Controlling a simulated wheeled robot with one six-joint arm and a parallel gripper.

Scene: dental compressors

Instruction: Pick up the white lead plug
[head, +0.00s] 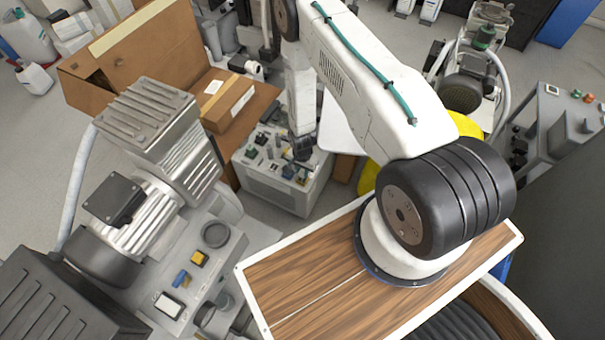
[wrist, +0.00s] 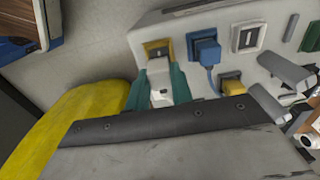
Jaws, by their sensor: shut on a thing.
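In the wrist view my gripper (wrist: 157,86) has teal fingertips, one on each side of the white lead plug (wrist: 157,94). It is shut on the plug. The plug is in front of a grey panel (wrist: 180,28), just below a yellow-framed socket (wrist: 157,48). I cannot tell whether the plug still touches the socket. In the head view my gripper (head: 303,150) is a small dark shape over the top of a light grey box (head: 285,195). The plug cannot be made out there.
Beside it on the panel are a blue plug (wrist: 204,50), a white-framed switch (wrist: 248,38) and a yellow plug (wrist: 231,84). A large yellow object (wrist: 75,110) lies close on the left. A cardboard box (head: 228,100) stands left of the grey box in the head view.

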